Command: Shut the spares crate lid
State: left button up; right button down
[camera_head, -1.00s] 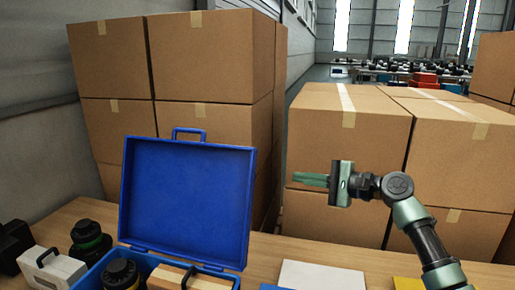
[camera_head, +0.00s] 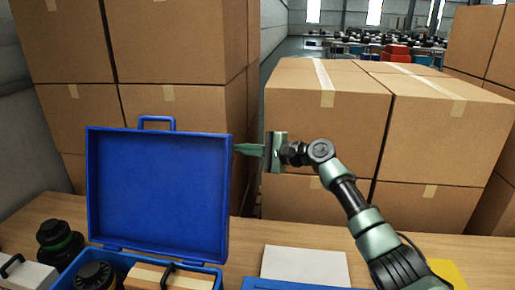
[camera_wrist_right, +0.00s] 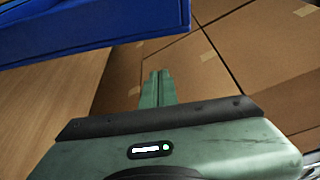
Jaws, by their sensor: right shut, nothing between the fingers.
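The blue spares crate (camera_head: 130,260) stands on the table at the lower left of the head view. Its lid (camera_head: 157,185) is open and stands about upright at the back, with a handle on its top edge. A black jar and a wooden block with a black handle are inside the crate. My right gripper (camera_head: 240,149) is shut and empty. Its fingertips point left, by the lid's upper right edge; I cannot tell whether they touch it. In the right wrist view the shut fingers (camera_wrist_right: 158,85) show below the blue lid (camera_wrist_right: 80,32). My left gripper is not in view.
A black jar with a green band (camera_head: 58,243) and a white case (camera_head: 28,275) stand left of the crate. A white board (camera_head: 305,265) and a yellow item (camera_head: 447,272) lie to the right on the wooden table (camera_head: 240,235). Cardboard boxes (camera_head: 325,110) are stacked behind the table.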

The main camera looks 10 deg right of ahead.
jog(key=s, duration=0.1)
jog(key=s+a+r+p, duration=0.1)
jog(key=s, duration=0.1)
jog(key=shift+s+a+r+p, duration=0.2)
jog(key=shift+s+r+p, duration=0.05)
jog(key=shift+p, duration=0.1)
